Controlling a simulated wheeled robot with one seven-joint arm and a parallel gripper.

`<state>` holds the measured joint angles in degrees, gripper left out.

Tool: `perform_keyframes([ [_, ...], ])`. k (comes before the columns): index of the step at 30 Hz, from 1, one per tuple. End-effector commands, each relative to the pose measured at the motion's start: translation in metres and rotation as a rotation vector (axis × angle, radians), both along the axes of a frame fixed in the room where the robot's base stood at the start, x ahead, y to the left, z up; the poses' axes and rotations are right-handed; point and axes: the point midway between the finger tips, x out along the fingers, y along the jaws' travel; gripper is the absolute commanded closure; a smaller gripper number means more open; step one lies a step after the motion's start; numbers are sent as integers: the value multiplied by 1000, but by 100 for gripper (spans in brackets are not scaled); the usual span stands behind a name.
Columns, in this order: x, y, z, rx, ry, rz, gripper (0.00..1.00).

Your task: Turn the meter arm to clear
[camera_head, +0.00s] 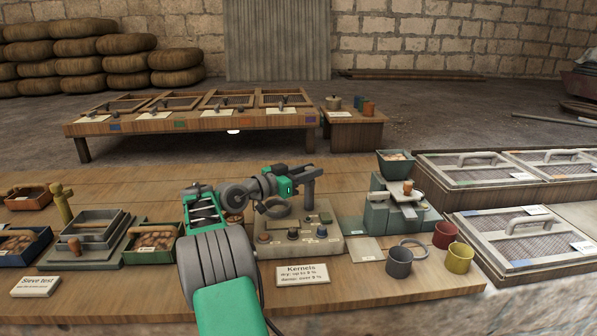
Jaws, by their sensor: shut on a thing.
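The meter (325,243) is a pale box on the wooden table, with several small knobs on its sloped front. A dark grey ring-like part (273,208) shows at its back left. The meter arm (309,188) appears as a dark upright piece above the meter's back right. My gripper (303,174) is at the end of my green and grey arm, just above the meter, and is shut on the meter arm's upper end. The fingertips are small and partly hidden by my wrist, so the exact contact is unclear.
A "Kernels" card (302,274) lies in front of the meter. A grey-green device (395,215) and grey (399,262), red (445,235) and yellow (459,258) cups stand to the right. Trays of kernels (150,257) and sieves (85,258) are left. Lidded trays (520,245) fill the far right.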

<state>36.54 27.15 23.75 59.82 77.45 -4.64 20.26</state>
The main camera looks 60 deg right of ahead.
Motion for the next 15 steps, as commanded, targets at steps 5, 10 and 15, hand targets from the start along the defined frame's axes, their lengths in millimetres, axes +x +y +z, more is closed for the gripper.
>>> perform_keyframes([
  [5, -6, -2, 0, -1, 1, -29, 100],
  [10, -7, -2, 0, -1, 3, -32, 100],
  [15, -6, -2, 0, -1, 3, -31, 100],
])
